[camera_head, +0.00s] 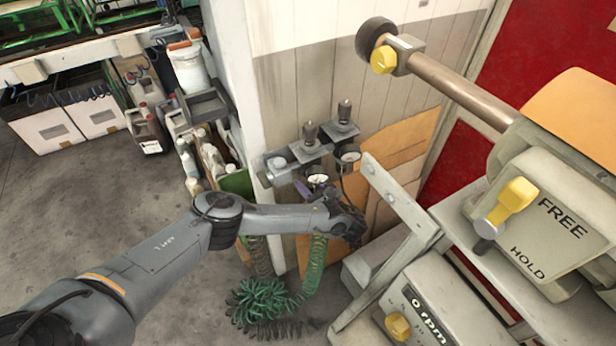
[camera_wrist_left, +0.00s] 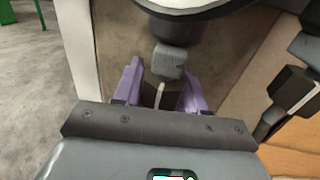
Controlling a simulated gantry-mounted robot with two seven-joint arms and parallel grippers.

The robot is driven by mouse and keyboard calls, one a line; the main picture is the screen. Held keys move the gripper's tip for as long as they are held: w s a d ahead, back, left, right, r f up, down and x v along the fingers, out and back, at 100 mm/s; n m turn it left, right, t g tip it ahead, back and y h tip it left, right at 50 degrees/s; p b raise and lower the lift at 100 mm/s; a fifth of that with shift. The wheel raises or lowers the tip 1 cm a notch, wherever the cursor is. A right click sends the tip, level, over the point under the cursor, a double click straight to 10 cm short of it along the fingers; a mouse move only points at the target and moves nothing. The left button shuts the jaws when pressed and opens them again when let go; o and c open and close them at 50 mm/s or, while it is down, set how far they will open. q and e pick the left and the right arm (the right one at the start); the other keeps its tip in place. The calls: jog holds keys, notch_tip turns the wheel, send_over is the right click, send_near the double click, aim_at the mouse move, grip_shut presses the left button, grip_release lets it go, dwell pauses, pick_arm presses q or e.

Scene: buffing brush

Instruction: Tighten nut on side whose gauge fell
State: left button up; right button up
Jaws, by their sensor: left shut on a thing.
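Two regulators with round pressure gauges are mounted on the wall, a left gauge (camera_head: 316,180) and a right gauge (camera_head: 348,156). The dials are too small to read. My left gripper (camera_head: 306,189) is at the left gauge, its purple fingers partly hidden by my wrist. In the left wrist view, its fingers (camera_wrist_left: 162,85) flank a grey nut (camera_wrist_left: 169,62) just below a round gauge body (camera_wrist_left: 180,28), and the gripper is shut on it. The nut is hidden in the head view. My right gripper is not in view.
A green coiled hose (camera_head: 262,298) hangs down to the floor below the regulators. A grey machine with a yellow FREE/HOLD lever (camera_head: 512,198) stands at right, and a wheel on a shaft (camera_head: 375,38) juts out above. Bottles and bins stand left of the wall.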

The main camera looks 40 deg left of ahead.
pick_arm(q)
jog(key=shift+d+r+n+g+p, duration=0.1)
jog(key=shift+r+n+g+p, duration=0.2)
jog(key=shift+g, duration=0.25)
jog(key=shift+r+n+g+p, duration=0.15)
jog(key=shift+n+g+p, duration=0.25)
jog(key=shift+g, duration=0.15)
jog(key=shift+s+f+n+g, duration=0.15)
jog(key=shift+n+g, duration=0.25)
jog(key=shift+g, duration=0.2)
jog(key=shift+s+f+n+g+b, duration=0.1)
jog(key=shift+f+n+g+b, duration=0.1)
jog(key=shift+n+g+b, duration=0.55)
jog(key=shift+s+n+g+h+b, duration=0.2)
jog(key=shift+n+g+b, duration=0.6)
jog(key=shift+g+b, duration=0.6)
jog(key=shift+s+n+g+h+b, duration=0.1)
jog(key=shift+n+g+h+b, duration=0.2)
jog(key=shift+n+g+b, duration=0.75)
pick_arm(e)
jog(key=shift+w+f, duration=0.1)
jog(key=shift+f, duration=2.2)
pick_arm(q)
jog(key=shift+m+g, duration=0.3)
jog(key=shift+g, duration=0.1)
jog(key=o, duration=1)
jog(key=shift+c, duration=0.2)
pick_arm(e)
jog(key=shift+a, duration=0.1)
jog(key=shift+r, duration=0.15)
